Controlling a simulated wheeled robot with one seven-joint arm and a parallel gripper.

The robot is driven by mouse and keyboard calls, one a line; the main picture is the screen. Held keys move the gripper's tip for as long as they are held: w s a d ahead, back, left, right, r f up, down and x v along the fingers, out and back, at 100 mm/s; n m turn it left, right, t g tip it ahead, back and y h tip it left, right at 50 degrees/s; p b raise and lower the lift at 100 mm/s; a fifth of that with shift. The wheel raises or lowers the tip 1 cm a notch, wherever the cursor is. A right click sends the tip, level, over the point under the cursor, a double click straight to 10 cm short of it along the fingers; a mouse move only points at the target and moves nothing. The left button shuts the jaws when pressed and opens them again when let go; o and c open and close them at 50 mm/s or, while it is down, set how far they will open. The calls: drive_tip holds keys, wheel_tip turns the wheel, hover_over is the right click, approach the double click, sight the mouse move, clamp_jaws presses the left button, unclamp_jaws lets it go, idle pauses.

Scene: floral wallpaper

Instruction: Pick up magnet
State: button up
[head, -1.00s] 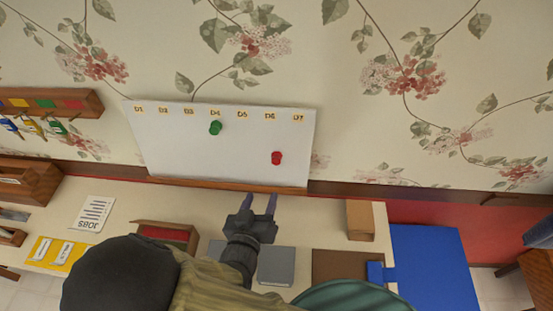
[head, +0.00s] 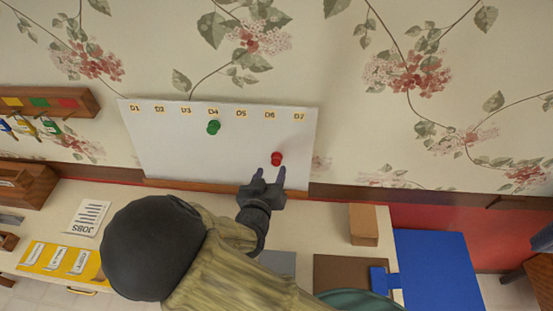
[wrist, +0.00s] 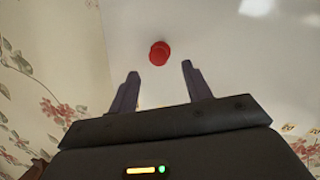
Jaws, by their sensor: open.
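A red magnet (head: 277,158) sits on the white board (head: 170,150) below the D6 label. A green magnet (head: 213,127) sits on the same board below D4. My gripper (head: 270,170) is open and empty, just below the red magnet in the head view. In the wrist view the red magnet (wrist: 160,53) lies beyond the tips of my open gripper (wrist: 158,68), roughly centred between the two fingers. I see no contact between the fingers and the magnet.
A wooden ledge (head: 200,186) runs under the board. The desk below holds a JOBS sheet (head: 87,217), a yellow panel with cards (head: 60,258) and a brown block (head: 363,225). A key rack (head: 45,102) hangs at the left. A blue chair (head: 440,265) stands at the right.

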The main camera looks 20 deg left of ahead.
sight(275, 163)
drive_tip(key=b+x, duration=0.1)
drive_tip(key=x, duration=0.4)
drive_tip(key=shift+f+b, duration=0.15)
drive_tip(key=shift+b, duration=0.15)
drive_tip(key=shift+d, duration=0.1)
drive_tip(key=c, duration=1)
